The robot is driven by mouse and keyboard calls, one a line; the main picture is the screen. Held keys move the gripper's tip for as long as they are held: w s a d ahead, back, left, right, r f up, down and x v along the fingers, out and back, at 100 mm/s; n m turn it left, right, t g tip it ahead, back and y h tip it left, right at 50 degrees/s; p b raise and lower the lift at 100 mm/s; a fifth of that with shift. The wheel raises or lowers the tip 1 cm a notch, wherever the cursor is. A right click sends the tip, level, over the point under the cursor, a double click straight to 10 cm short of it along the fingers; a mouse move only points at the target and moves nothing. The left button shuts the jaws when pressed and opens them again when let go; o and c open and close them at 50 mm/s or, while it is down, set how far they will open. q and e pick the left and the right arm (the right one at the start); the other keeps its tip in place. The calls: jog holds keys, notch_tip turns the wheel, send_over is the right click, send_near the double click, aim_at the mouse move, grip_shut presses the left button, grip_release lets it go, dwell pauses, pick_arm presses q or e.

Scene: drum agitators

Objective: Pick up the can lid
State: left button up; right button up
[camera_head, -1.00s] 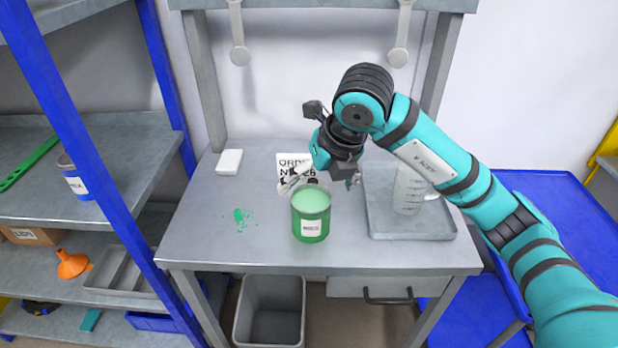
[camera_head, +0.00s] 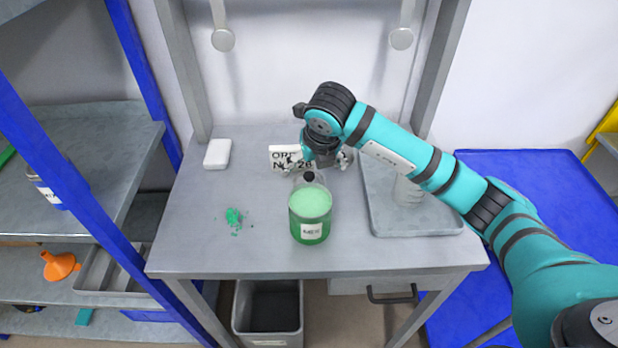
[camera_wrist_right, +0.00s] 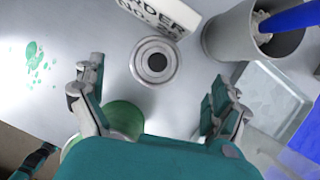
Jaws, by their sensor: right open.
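The can lid (camera_wrist_right: 155,61) is a round grey disc with a dark centre in the right wrist view, lying flat on the grey table. In the head view its dark knob (camera_head: 308,177) shows just behind the green can (camera_head: 310,215), which hides part of it. My right gripper (camera_head: 318,160) points down behind the can, open and empty. In the right wrist view its two fingers (camera_wrist_right: 152,90) are spread wide, with the lid seen beyond and between them, not touched as far as I can tell.
An order sign (camera_head: 285,158) stands behind the lid. A grey tray (camera_head: 415,223) with a clear beaker (camera_head: 407,191) is at the right. Green spill (camera_head: 234,217) and a white block (camera_head: 217,153) are at the left. A grey cup (camera_wrist_right: 228,38) stands beside the sign.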

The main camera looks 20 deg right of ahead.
aim_at(309, 174)
jog(key=shift+w+f, duration=0.15)
jog(key=shift+f, duration=0.35)
jog(key=shift+w+f+p, duration=0.15)
jog(key=shift+f+p, duration=0.2)
jog(key=p+x, duration=0.1)
jog(key=x, duration=0.2)
jog(key=shift+w+a+f, duration=0.1)
jog(key=shift+w+f, duration=0.1)
jog(key=shift+f, duration=0.05)
jog(key=shift+w+f, duration=0.15)
jog(key=shift+f, duration=0.25)
pick_arm(q)
jog(key=shift+w+r, duration=1)
jog(key=shift+r, duration=0.2)
pick_arm(e)
jog(key=c, duration=1)
